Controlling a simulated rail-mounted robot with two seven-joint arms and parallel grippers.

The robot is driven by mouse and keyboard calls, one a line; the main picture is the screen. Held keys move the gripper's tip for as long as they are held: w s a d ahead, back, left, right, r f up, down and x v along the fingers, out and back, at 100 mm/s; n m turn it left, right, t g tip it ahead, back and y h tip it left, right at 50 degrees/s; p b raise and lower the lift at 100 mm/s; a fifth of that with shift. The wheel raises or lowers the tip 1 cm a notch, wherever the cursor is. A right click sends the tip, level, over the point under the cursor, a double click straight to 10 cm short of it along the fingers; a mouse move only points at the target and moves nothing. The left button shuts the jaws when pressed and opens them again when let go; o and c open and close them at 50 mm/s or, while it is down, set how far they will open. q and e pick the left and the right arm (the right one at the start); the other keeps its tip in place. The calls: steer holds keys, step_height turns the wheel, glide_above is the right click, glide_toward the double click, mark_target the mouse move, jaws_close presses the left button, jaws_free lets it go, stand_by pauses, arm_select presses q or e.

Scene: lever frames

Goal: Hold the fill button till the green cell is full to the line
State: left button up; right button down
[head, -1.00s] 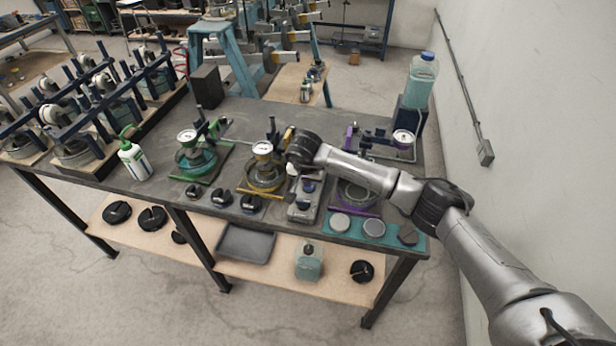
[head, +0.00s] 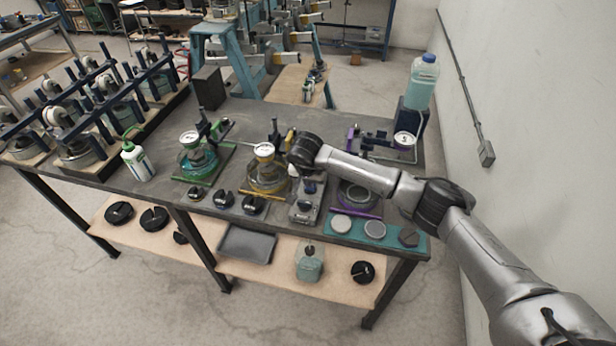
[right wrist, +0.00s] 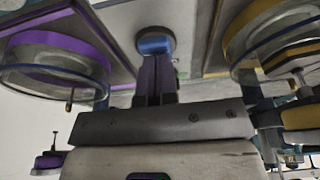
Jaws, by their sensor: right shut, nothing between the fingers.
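The green cell (head: 198,160) is a clear round vessel with green-tinted liquid on a green-edged base, with a white dial above it. I cannot make out its line or exact level. A grey control box (head: 305,212) stands to the right of the yellow cell (head: 266,180). In the right wrist view a round blue button (right wrist: 155,41) sits on a grey panel. My right gripper (right wrist: 156,58) is shut and empty, its fingertips right at the button. I cannot tell whether they press it. In the head view my right wrist hides most of the gripper. My left gripper is not in view.
A purple cell (head: 357,195) stands just right of the control box, close to my right arm. A white and green bottle (head: 138,162) stands left of the green cell. Grey discs (head: 375,230) lie on a teal mat at the front right. A tall bottle (head: 422,80) stands at the back right.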

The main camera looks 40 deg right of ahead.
step_height(320, 180, up, 4)
steer(key=shift+s+f+p, duration=0.1)
steer(key=shift+s+p, duration=0.05)
steer(key=shift+p, duration=0.95)
steer(key=v, duration=1)
steer(key=shift+w+d, duration=0.1)
steer(key=shift+w, duration=0.1)
